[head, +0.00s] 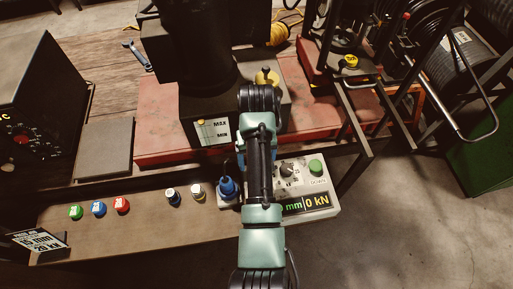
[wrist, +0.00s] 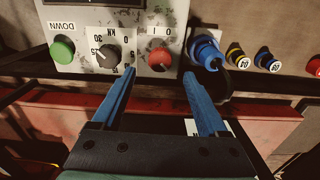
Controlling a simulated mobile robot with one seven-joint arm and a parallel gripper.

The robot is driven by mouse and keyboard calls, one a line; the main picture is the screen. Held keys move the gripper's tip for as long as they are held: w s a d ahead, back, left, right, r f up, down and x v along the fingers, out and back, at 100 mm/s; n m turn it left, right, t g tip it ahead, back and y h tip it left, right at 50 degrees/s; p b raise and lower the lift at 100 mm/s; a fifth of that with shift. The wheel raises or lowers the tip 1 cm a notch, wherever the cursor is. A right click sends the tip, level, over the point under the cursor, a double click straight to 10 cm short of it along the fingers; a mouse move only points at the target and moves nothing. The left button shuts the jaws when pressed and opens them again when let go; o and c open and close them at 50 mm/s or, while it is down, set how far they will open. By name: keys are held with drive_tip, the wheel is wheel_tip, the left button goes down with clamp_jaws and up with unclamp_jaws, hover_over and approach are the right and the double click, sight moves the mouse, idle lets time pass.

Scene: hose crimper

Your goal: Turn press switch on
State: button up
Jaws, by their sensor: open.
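A grey control box (head: 322,186) stands on the front bench, partly hidden behind my arm; it also shows upside down in the wrist view (wrist: 130,14). It carries a red rotary switch (wrist: 160,60) with 0 and I marks, a dark dial (wrist: 107,56) marked in kN, and a green DOWN button (wrist: 62,50). My gripper (wrist: 158,74) is open and empty, with its two blue fingers pointing at the box. The red switch appears between the fingertips in the wrist view; contact cannot be told.
A blue connector (wrist: 205,52) with black cable is close beside the right finger in the wrist view. Several coloured caps, including a red one (head: 121,204), line the bench (head: 140,228). The black press (head: 203,50) stands behind on a red base.

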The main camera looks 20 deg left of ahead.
wheel_tip(320, 180, up, 7)
drive_tip(key=shift+p, duration=0.3)
drive_tip(key=shift+w, duration=0.1)
idle(0.4)
